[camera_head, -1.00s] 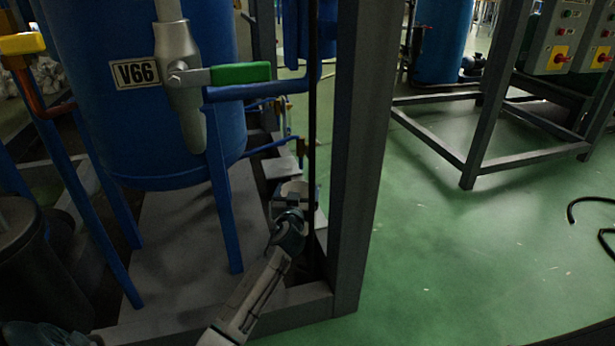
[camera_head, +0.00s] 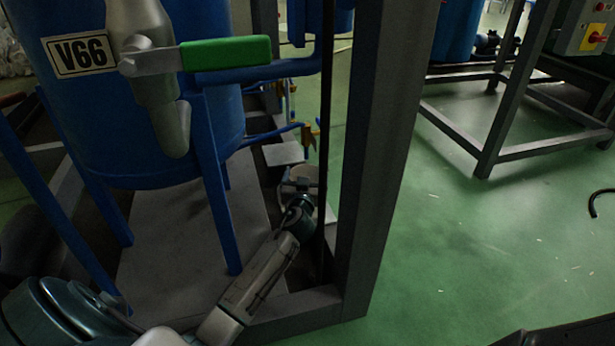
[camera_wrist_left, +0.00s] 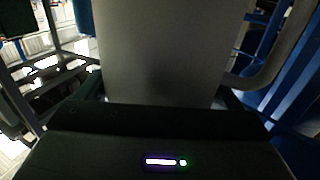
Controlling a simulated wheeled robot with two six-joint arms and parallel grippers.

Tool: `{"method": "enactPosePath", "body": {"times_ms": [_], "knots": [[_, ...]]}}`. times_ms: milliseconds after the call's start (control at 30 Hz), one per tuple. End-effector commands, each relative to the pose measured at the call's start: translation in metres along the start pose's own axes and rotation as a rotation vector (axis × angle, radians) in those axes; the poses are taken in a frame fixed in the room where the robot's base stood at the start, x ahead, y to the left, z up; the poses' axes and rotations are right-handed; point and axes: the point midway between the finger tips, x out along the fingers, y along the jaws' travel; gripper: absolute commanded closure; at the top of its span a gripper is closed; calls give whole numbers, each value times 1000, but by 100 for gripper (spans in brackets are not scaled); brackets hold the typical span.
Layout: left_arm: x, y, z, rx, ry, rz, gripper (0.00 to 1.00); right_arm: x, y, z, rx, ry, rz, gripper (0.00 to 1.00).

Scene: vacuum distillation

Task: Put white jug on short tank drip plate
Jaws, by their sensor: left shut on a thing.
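My left arm reaches from the bottom of the head view into the gap beside the dark frame post. Its gripper (camera_head: 299,184) is small and partly hidden there. It is shut on the white jug (camera_head: 302,172), which shows only as a pale rim and side. In the left wrist view the jug (camera_wrist_left: 170,55) is a large pale grey wall filling the middle, between the fingers. A small light plate (camera_head: 283,153) lies just behind and left of the jug, below a brass valve; I cannot tell for sure that it is the drip plate.
The large blue V66 tank (camera_head: 175,100) with a green-handled valve (camera_head: 225,53) stands left of the arm. The thick frame post (camera_head: 380,150) stands close to its right. Blue legs and pipes crowd the gap. Green floor (camera_head: 460,250) at right is open.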

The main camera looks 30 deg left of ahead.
Motion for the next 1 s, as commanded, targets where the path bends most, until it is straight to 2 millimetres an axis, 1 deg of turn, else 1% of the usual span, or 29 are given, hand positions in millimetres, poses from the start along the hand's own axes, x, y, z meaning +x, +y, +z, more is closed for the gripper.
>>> {"method": "enactPosePath", "body": {"times_ms": [133,167,200,400,500,567,667,900,1000], "knots": [[0,0,3,0,1,0,50,-3,1,-2,1,2,-1,62],[0,0,2,0,0,0,7,-1,0,-1,1,2,-1,62],[0,0,2,0,0,0,0,-1,0,-1,1,2,-1,62],[0,0,1,0,0,0,0,-1,0,-1,0,2,-2,62],[0,0,-2,0,0,0,0,2,-1,1,0,2,-2,62],[-6,0,-1,1,-1,1,0,4,-1,2,0,2,-2,62],[-22,0,-2,1,-3,1,0,10,-3,5,0,2,-3,62],[-75,0,-2,1,-3,1,0,24,-7,12,-2,3,-3,62],[-94,0,-2,0,-3,0,0,28,-8,14,-2,4,-4,62]]}}
